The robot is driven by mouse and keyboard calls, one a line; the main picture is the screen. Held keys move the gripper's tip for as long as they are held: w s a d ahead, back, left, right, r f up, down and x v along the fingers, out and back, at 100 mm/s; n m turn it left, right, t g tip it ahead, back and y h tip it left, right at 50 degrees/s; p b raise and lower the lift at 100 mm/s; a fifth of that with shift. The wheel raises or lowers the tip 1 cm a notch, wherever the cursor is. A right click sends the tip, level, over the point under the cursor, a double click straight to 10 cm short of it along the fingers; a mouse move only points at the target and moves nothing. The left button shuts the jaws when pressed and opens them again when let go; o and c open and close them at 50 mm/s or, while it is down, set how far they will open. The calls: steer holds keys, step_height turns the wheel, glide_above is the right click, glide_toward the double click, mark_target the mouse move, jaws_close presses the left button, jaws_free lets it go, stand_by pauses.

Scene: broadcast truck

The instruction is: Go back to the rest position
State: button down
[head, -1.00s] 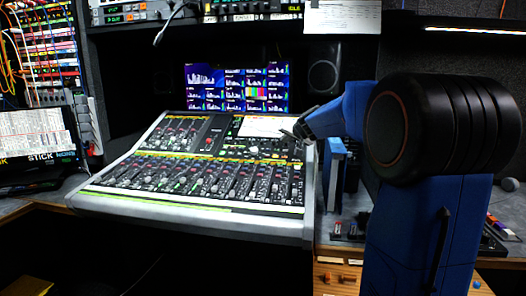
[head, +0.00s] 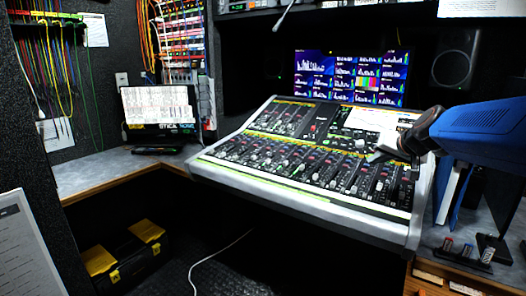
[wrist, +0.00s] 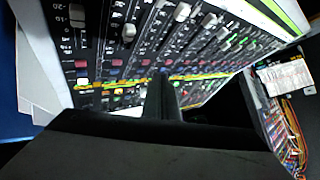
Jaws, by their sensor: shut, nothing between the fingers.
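My gripper (head: 376,156) is at the right in the head view, above the right part of the mixing console (head: 330,207). Its fingers are together and empty. In the wrist view the closed fingers (wrist: 162,97) stand up from the dark gripper body, with the console's faders and coloured buttons behind them. The blue arm link reaches in from the right edge of the head view. I cannot tell the exact gap between the fingertips and the console surface.
A lit multi-screen monitor (head: 351,78) stands behind the console. A laptop-like screen (head: 160,108) is on the left desk. A black and yellow toolbox (head: 127,255) and a cable lie on the floor. Small coloured items sit on the right counter (head: 500,215).

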steer(key=shift+n+g, duration=0.6)
steer(key=shift+g, duration=0.1)
steer(key=s+a+f, duration=0.1)
steer(key=s, duration=0.1)
steer(key=s+a+f, duration=0.1)
steer(key=s+a, duration=0.1)
steer(key=s, duration=0.1)
steer(key=s+a+f, duration=0.1)
steer(key=s, duration=0.2)
steer(key=shift+a, duration=0.25)
steer(key=s+f+n+g, duration=0.1)
steer(key=s+f, duration=0.4)
steer(key=s, duration=0.4)
steer(key=s+a+f+g+h, duration=0.1)
steer(key=s+f+g, duration=0.1)
steer(key=s+f, duration=0.3)
steer(key=s+a+f+n+g, duration=0.1)
steer(key=s+f, duration=0.4)
steer(key=s, duration=0.8)
steer(key=shift+s+a+n+g, duration=0.15)
steer(key=shift+s+n+g, duration=0.15)
steer(key=shift+s, duration=0.05)
